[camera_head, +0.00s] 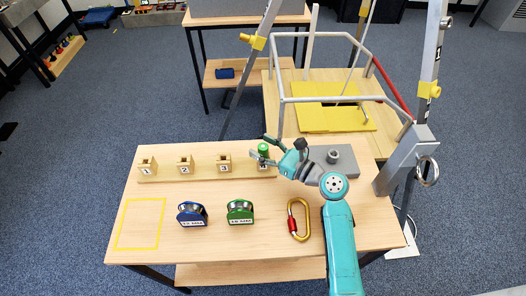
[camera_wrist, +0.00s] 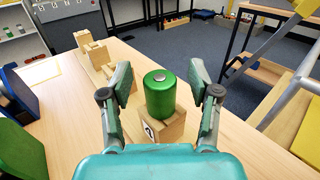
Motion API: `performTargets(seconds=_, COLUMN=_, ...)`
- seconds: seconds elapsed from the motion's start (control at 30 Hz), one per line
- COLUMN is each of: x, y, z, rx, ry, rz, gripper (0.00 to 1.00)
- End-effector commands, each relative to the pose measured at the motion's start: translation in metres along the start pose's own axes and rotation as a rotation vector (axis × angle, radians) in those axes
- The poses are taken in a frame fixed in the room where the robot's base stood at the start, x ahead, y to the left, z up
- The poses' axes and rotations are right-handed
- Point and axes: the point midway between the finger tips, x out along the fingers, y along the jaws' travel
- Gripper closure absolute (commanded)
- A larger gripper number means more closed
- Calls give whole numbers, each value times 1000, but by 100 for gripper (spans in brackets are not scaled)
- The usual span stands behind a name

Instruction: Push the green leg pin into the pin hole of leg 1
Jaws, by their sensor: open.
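The green leg pin (camera_head: 263,149) stands upright in the last wooden block of a numbered rack. In the wrist view the pin (camera_wrist: 161,98) is a green cylinder with a small metal button on top, seated in its block (camera_wrist: 173,127). My gripper (camera_head: 268,150) is open at the pin. In the wrist view its fingers (camera_wrist: 160,82) stand on either side of the pin with gaps visible. Leg 1 (camera_head: 432,62) is the grey leg at the right, with a yellow collar (camera_head: 429,89). I cannot make out its pin hole.
The rack (camera_head: 204,175) has other blocks, marked 1 to 3, with no pin visible. On the wooden table are a blue pulley (camera_head: 192,214), a green pulley (camera_head: 240,212), a gold carabiner (camera_head: 299,219) and a yellow outline (camera_head: 140,224). A railed platform (camera_head: 390,127) stands behind.

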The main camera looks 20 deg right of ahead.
Motion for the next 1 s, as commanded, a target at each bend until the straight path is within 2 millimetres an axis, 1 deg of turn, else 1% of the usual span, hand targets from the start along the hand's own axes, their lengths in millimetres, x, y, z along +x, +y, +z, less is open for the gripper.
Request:
performTargets(seconds=0.07, x=3, y=0, z=0, rx=0, ry=0, rz=0, gripper=38)
performTargets(seconds=0.27, x=3, y=0, z=0, rx=0, ry=0, rz=-1, gripper=38)
performTargets(seconds=0.3, x=3, y=0, z=0, rx=0, ry=0, rz=-1, gripper=48)
performTargets(seconds=0.37, x=3, y=0, z=0, rx=0, ry=0, rz=-1, gripper=63)
performTargets(seconds=0.4, x=3, y=0, z=0, rx=0, ry=0, rz=0, gripper=73)
performTargets(seconds=0.47, x=3, y=0, z=0, rx=0, ry=0, rz=0, gripper=88)
performTargets(seconds=0.5, x=3, y=0, z=0, rx=0, ry=0, rz=0, gripper=98)
performTargets(seconds=0.53, x=3, y=0, z=0, rx=0, ry=0, rz=0, gripper=100)
performTargets(seconds=0.8, x=3, y=0, z=2, rx=-1, ry=-1, rz=0, gripper=100)
performTargets(seconds=0.87, x=3, y=0, z=6, rx=-1, ry=-2, rz=0, gripper=100)
performTargets(seconds=0.97, x=3, y=0, z=18, rx=-4, ry=-2, rz=0, gripper=100)
performTargets(seconds=1.0, x=3, y=0, z=25, rx=-5, ry=-3, rz=0, gripper=100)
